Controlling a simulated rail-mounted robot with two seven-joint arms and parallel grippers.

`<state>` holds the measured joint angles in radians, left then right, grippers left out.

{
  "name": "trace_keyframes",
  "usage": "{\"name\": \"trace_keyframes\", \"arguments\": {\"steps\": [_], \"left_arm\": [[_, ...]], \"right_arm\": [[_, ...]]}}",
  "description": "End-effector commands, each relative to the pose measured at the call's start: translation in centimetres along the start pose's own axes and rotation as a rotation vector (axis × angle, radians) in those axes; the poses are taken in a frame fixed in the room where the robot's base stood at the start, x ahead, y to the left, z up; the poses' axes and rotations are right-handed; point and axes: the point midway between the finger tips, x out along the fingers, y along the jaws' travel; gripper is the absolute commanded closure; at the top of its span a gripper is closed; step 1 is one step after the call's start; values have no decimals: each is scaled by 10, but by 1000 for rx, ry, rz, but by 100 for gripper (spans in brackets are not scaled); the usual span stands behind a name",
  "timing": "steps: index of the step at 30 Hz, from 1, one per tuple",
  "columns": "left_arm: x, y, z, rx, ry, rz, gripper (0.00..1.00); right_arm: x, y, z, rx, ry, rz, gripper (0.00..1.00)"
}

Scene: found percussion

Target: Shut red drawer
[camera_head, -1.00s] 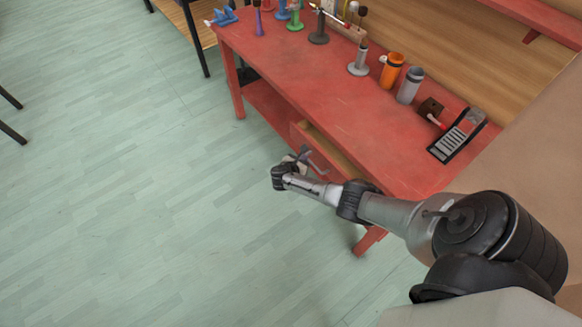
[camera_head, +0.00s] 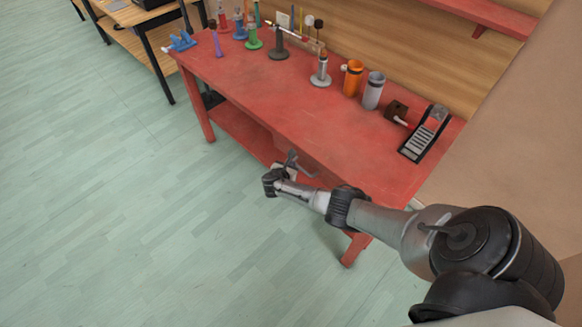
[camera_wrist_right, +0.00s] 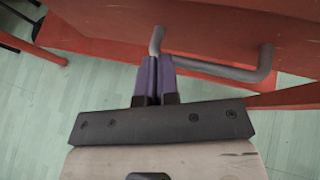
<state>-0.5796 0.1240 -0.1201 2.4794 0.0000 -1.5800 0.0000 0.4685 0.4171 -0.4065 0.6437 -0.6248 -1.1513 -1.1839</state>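The red drawer (camera_wrist_right: 225,25) fills the top of the right wrist view, with its grey bar handle (camera_wrist_right: 225,71) toward me. In the head view its front sits under the red workbench top, mostly hidden by my right arm, and no open interior shows. My right gripper (camera_wrist_right: 157,60) has its two purple-dark fingers together, tips at the left end of the handle. Whether they touch the handle or the drawer front I cannot tell. In the head view the right gripper (camera_head: 284,171) is at the bench's front edge. My left gripper is not in view.
The red workbench (camera_head: 300,112) carries several coloured stands at its far left, an orange cup (camera_head: 352,78), a grey cup (camera_head: 373,91) and a black-and-grey device (camera_head: 424,134). A lower red shelf (camera_head: 243,133) lies beneath. The green floor in front is clear.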

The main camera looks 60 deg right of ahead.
Motion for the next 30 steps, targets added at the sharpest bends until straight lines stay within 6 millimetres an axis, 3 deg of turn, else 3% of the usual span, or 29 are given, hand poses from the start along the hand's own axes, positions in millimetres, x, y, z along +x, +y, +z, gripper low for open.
{"name": "trace_keyframes", "arguments": {"steps": [8, 18, 24, 30], "left_arm": [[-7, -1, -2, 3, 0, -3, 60], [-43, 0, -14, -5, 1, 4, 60], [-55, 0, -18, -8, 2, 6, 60], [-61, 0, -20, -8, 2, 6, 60]], "right_arm": [[-6, -4, -1, -4, 1, -7, 100], [-68, -1, -8, 2, 4, -5, 100], [-103, 0, -10, 3, 3, -6, 100], [-127, 0, -11, 4, 3, -6, 100]]}}
